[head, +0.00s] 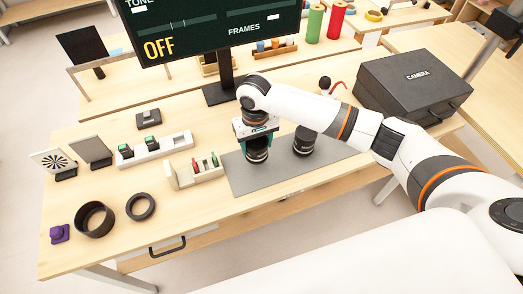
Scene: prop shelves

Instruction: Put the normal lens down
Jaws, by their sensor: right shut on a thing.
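A black lens (257,152) is in my right gripper (256,134), at the left part of the grey mat (250,184). The gripper points down and is shut on the lens from above. I cannot tell whether the lens touches the mat. A second black lens (304,141) stands upright on the mat to the right, partly behind my right arm. No label shows which lens is the normal one. My left gripper is not in view.
A black camera case (410,85) stands at the back right. A monitor (215,30) is behind the mat. The mat's front part is clear.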

